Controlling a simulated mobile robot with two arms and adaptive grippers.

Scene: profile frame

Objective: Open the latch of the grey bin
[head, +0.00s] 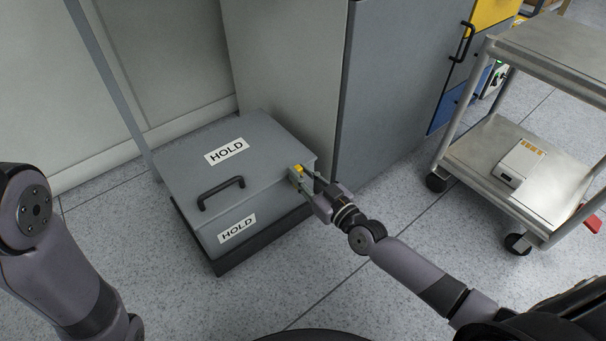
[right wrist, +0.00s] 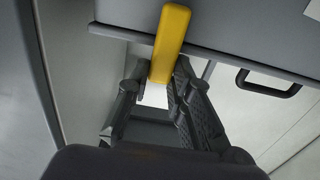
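The grey bin (head: 185,165) stands on the floor against a cabinet, with its lid down. It has a black handle (head: 221,191) and white HOLD labels on its lid and front. Its yellow latch (head: 298,170) is on the right side, near the lid edge. My right gripper (head: 306,178) is at the latch. In the right wrist view, the yellow latch lever (right wrist: 171,42) stands up from between the fingertips (right wrist: 162,75), which close in on both sides of its lower end. Only links of my left arm show at the left; its gripper is out of view.
A grey cabinet (head: 290,70) stands right behind the bin, and a pale wall is at the left. A metal cart (head: 475,150) carrying a white box (head: 520,163) stands at the right. The floor in front of the bin is clear.

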